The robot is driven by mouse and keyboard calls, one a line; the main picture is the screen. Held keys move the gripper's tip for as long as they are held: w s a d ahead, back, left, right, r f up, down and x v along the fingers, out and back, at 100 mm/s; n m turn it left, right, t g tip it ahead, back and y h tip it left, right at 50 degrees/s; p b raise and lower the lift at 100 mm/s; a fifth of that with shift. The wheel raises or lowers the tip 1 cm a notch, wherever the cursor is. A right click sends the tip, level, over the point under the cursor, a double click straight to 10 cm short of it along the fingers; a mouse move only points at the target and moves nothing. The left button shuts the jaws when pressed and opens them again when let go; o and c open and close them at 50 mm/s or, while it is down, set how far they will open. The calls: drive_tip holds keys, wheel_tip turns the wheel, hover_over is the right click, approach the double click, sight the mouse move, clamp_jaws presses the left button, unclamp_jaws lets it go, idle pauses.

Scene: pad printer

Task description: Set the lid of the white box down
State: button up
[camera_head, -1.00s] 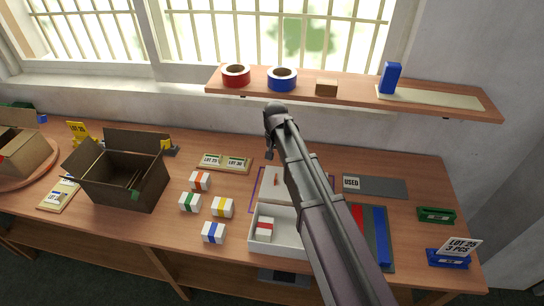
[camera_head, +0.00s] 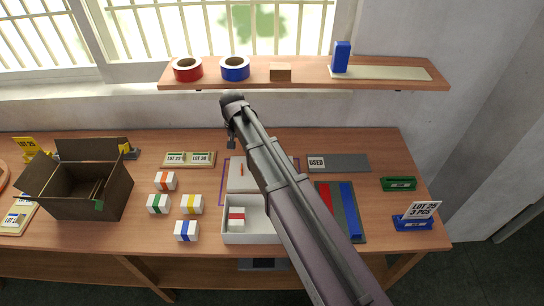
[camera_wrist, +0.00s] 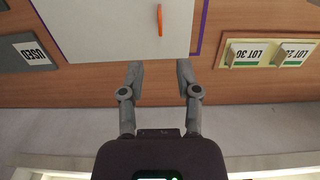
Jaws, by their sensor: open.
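The white box (camera_head: 229,238) stands open on the table, with a small white carton with a red band (camera_head: 236,217) inside. Its flat white lid (camera_head: 239,182) lies just behind the box, within a purple outline on the table. The lid has a small orange handle (camera_head: 241,168), which also shows in the wrist view (camera_wrist: 160,20). My gripper (camera_wrist: 160,78) is open and empty, with its fingers apart, beyond the lid's edge and clear of the handle. In the head view my arm hides the right part of the lid and box.
Several small banded cartons (camera_head: 186,231) stand left of the box, by an open brown box (camera_head: 83,204). A lot-tag board (camera_head: 190,159) lies behind them. A grey USED mat (camera_head: 345,163) and a mat with red and blue strips (camera_head: 344,208) lie right. A shelf (camera_head: 300,74) hangs above.

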drive_tip(key=s+d, duration=0.8)
drive_tip(key=d, duration=0.5)
drive_tip(key=s+d, duration=0.8)
drive_tip(key=d, duration=0.4)
drive_tip(key=shift+s+d, duration=0.25)
drive_tip(key=shift+d, duration=0.1)
